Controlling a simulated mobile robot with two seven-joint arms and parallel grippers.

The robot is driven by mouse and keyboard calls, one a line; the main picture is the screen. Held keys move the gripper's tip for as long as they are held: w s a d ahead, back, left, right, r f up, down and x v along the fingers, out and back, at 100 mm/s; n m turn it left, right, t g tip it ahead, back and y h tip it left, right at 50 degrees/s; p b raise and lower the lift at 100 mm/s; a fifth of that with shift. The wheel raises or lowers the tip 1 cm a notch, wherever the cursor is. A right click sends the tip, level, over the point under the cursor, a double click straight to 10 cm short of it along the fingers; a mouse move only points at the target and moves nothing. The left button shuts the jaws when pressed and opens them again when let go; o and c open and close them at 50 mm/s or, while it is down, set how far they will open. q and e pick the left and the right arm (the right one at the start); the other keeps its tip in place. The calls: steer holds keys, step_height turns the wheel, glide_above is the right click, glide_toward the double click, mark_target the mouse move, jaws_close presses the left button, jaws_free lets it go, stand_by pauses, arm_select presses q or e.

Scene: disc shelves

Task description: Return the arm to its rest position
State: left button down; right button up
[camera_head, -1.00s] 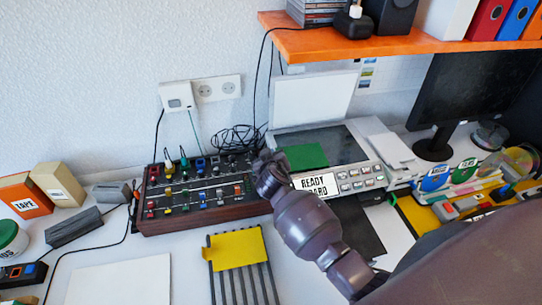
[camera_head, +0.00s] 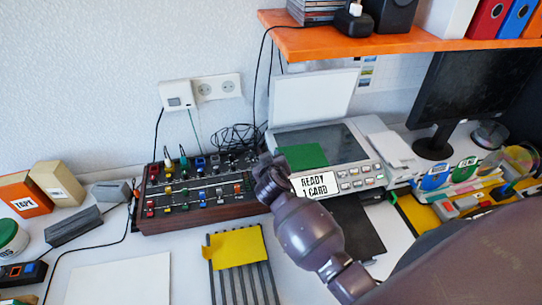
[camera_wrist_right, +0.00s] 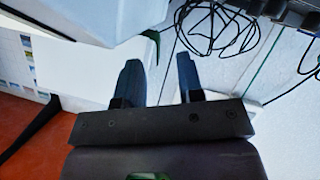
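My right arm reaches in from the lower right in the head view. My right gripper (camera_head: 264,164) is in front of the scanner's left corner, beside the mixer's right end. In the right wrist view the gripper (camera_wrist_right: 158,72) has its two dark fingers apart, with nothing between them. The scanner (camera_head: 345,145) has its white lid raised and a green card (camera_head: 308,157) lying on its glass. My left gripper is not in view.
The mixer (camera_head: 190,218) stands left of the gripper, with tangled black cables (camera_head: 236,137) behind it. A yellow card (camera_head: 237,248) lies on a striped rack in front. An orange shelf (camera_head: 400,44) overhangs the back right. A monitor (camera_head: 470,90) stands at the right.

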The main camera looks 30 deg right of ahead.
steer(key=v, duration=0.8)
steer(key=shift+a+r, duration=0.1)
